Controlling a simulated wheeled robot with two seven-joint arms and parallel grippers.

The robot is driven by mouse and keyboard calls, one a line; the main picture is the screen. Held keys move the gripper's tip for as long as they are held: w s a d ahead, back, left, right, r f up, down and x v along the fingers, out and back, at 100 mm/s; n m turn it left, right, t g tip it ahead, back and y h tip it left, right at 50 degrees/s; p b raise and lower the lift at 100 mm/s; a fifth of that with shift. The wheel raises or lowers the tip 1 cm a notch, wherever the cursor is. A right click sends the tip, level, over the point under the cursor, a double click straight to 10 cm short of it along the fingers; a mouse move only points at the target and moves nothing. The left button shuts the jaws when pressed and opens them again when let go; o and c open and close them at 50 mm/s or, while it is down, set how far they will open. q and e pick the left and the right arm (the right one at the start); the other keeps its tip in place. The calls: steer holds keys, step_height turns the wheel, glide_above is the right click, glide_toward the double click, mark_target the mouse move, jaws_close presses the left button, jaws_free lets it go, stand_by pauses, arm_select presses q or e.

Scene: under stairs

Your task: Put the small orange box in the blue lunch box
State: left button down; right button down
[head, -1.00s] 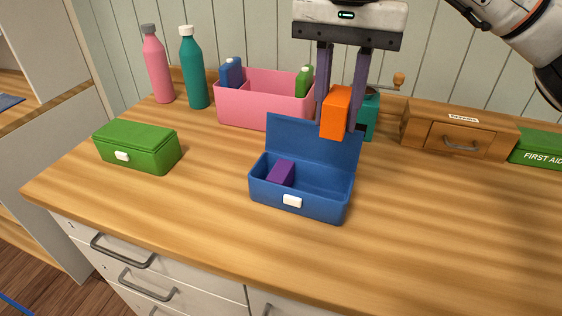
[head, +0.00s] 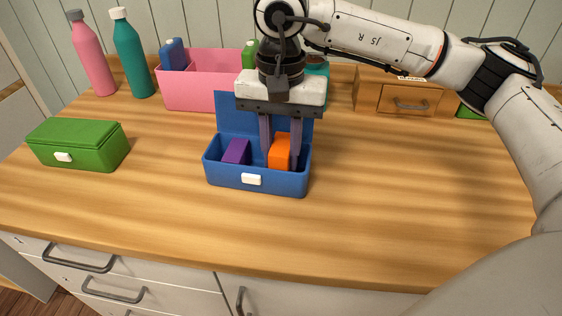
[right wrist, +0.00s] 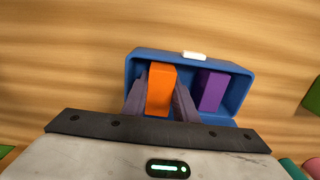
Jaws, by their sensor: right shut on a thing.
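The blue lunch box (head: 228,181) stands open on the wooden counter, its lid raised at the back. A purple block (head: 236,151) lies in its left part in the head view. My right gripper (head: 281,158) reaches down into the right part of the lunch box, shut on the small orange box (head: 280,150). In the right wrist view the orange box (right wrist: 160,90) is between the fingers, inside the lunch box walls, beside the purple block (right wrist: 211,90). Whether its underside touches the floor of the lunch box is hidden. My left gripper is not in view.
A closed green box (head: 78,146) is at the left. Pink (head: 92,55) and teal (head: 132,55) bottles stand behind it. A pink bin (head: 200,93) and a wooden drawer box (head: 372,98) are at the back. The counter's right front is clear.

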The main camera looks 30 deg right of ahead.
mark_target(281, 145)
steer(key=shift+f, duration=1.3)
steer(key=shift+f, duration=0.15)
steer(key=c, duration=1.7)
jaws_free()
step_height(281, 145, up, 12)
steer(key=shift+r, duration=0.2)
